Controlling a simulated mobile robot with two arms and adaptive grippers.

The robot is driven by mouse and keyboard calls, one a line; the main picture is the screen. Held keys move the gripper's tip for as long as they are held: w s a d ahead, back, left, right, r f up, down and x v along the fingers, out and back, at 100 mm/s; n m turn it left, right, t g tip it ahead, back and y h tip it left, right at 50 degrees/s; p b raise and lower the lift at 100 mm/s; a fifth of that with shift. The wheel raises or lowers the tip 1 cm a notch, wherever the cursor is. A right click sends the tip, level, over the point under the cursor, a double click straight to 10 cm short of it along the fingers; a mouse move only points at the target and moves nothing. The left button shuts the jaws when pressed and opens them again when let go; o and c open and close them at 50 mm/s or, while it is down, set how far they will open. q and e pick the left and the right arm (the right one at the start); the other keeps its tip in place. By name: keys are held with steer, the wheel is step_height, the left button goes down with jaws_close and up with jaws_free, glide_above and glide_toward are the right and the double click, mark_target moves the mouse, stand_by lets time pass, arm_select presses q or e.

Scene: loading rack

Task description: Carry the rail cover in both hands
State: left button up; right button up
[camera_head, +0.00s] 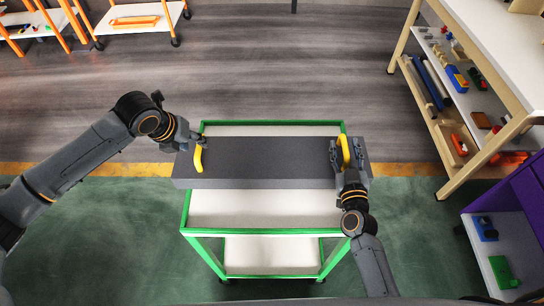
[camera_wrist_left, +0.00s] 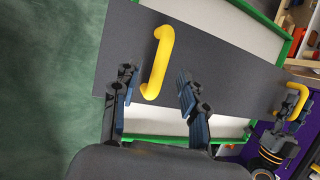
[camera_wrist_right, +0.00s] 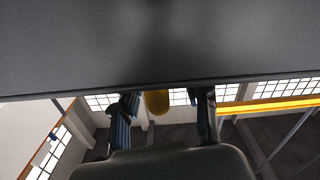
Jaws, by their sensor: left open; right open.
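The rail cover (camera_head: 265,160) is a long dark grey box lying across a green-framed cart (camera_head: 250,208), its ends overhanging both sides. It has a yellow handle at each end. My left gripper (camera_head: 190,142) is open at the left handle (camera_head: 199,155); in the left wrist view the left handle (camera_wrist_left: 158,62) stands between and just beyond the spread fingers (camera_wrist_left: 155,92). My right gripper (camera_head: 347,158) is open at the right handle (camera_head: 345,150). In the right wrist view a yellow handle part (camera_wrist_right: 157,103) shows between the open fingers (camera_wrist_right: 165,103), below the dark cover (camera_wrist_right: 160,45).
The cart has a lower white shelf (camera_head: 270,255). A wooden rack (camera_head: 455,110) with tools stands at right, and a purple shelf unit (camera_head: 500,245) at lower right. Orange racks (camera_head: 140,22) stand at the far left. Floor behind the cart is clear.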

mark_target(198, 146)
arm_select(q)
steer(key=shift+x, duration=2.3)
arm_select(e)
steer(key=shift+w, duration=1.25)
arm_select(q)
jaws_close()
arm_select(e)
jaws_close()
arm_select(q)
steer(key=shift+r, duration=0.15)
arm_select(e)
steer(key=shift+d+r, duration=0.1)
